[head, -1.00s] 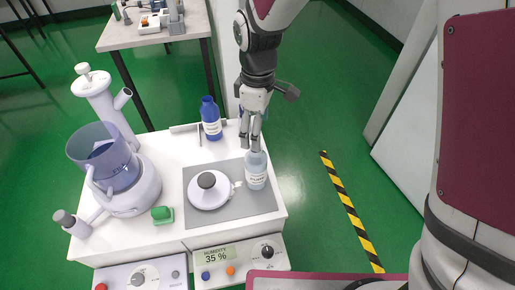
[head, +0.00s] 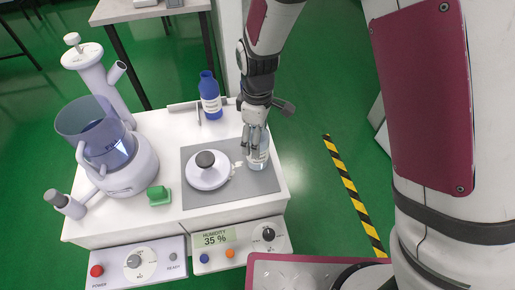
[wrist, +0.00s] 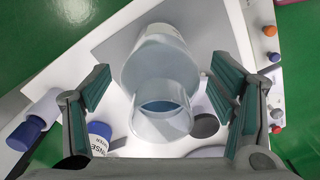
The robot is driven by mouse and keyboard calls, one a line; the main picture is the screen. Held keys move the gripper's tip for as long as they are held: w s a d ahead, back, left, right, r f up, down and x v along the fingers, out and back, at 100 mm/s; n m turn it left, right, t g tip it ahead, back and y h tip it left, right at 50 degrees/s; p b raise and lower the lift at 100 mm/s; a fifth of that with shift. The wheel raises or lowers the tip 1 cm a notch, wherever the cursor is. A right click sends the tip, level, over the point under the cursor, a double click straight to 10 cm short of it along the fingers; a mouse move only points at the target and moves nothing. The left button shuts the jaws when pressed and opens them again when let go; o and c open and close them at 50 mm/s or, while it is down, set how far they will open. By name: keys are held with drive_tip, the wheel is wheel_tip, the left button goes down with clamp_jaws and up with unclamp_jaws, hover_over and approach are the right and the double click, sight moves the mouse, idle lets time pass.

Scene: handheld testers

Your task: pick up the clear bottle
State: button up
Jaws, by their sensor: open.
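The clear bottle (head: 258,159) stands upright on the grey mat (head: 226,198) on the white bench top, near its right edge. My gripper (head: 254,138) is over and around the bottle's upper part, hiding its neck in the head view. In the wrist view the bottle (wrist: 160,95) lies between the two spread fingers of my gripper (wrist: 163,115), with a visible gap on each side. The fingers are open and do not appear to touch it.
A white lidded dish with a dark knob (head: 207,171) sits left of the bottle on the mat. A blue bottle (head: 210,97) stands behind. A large white apparatus (head: 125,165) and a green block (head: 159,195) are at left. Control panels (head: 238,245) line the front.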

drive_tip(key=shift+f, duration=0.15)
drive_tip(key=shift+c, duration=0.4)
clamp_jaws()
